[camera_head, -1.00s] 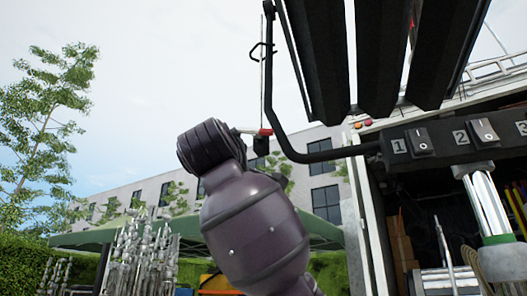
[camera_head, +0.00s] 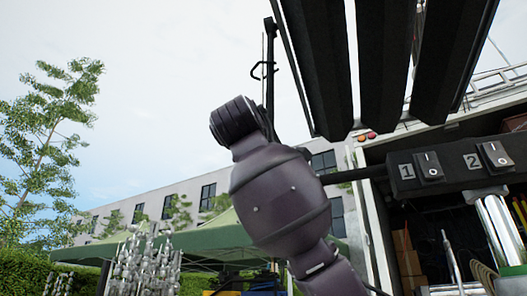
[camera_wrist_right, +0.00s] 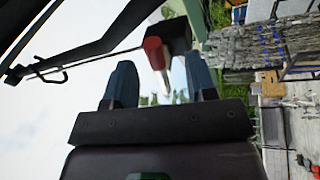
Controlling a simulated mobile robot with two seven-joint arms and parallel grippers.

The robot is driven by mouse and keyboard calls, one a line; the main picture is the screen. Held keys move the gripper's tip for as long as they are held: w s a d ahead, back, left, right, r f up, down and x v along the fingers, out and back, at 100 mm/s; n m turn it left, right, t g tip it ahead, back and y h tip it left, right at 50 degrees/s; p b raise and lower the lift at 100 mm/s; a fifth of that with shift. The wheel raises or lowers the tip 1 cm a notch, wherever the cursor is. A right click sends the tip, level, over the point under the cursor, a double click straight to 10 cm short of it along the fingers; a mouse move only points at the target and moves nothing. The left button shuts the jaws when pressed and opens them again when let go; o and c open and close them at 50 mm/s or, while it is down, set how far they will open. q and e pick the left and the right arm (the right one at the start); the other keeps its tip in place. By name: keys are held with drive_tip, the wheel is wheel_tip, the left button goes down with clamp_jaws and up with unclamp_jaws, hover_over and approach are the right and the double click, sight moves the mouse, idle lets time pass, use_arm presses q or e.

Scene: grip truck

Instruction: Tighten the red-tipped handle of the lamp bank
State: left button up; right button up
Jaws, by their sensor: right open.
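The lamp bank (camera_head: 383,60) shows black panels at the upper right of the head view, on a black curved yoke arm. Its switch box (camera_head: 450,165) carries numbered rocker switches. The red-tipped handle (camera_wrist_right: 154,52) shows in the right wrist view, beside a black block on the yoke. My right gripper (camera_wrist_right: 161,72) is open, with its two dark blue fingers apart. The red tip appears between and just beyond the fingertips; I cannot tell if they touch. In the head view my right wrist hides the handle and gripper. My left gripper is not in view.
A white truck (camera_head: 375,215) with an open, loaded bay stands at the right. A green canopy (camera_head: 205,245) and stacked metal stands (camera_head: 145,265) are behind at the lower left. Open sky lies left of the yoke.

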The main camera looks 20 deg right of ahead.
drive_tip(key=shift+x, duration=1)
drive_tip(key=shift+w+d+r, duration=0.1)
drive_tip(key=shift+w+d, duration=0.05)
drive_tip(key=shift+w, duration=0.1)
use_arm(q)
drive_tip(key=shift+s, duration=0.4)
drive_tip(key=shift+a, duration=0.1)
use_arm(e)
drive_tip(key=c, duration=0.9)
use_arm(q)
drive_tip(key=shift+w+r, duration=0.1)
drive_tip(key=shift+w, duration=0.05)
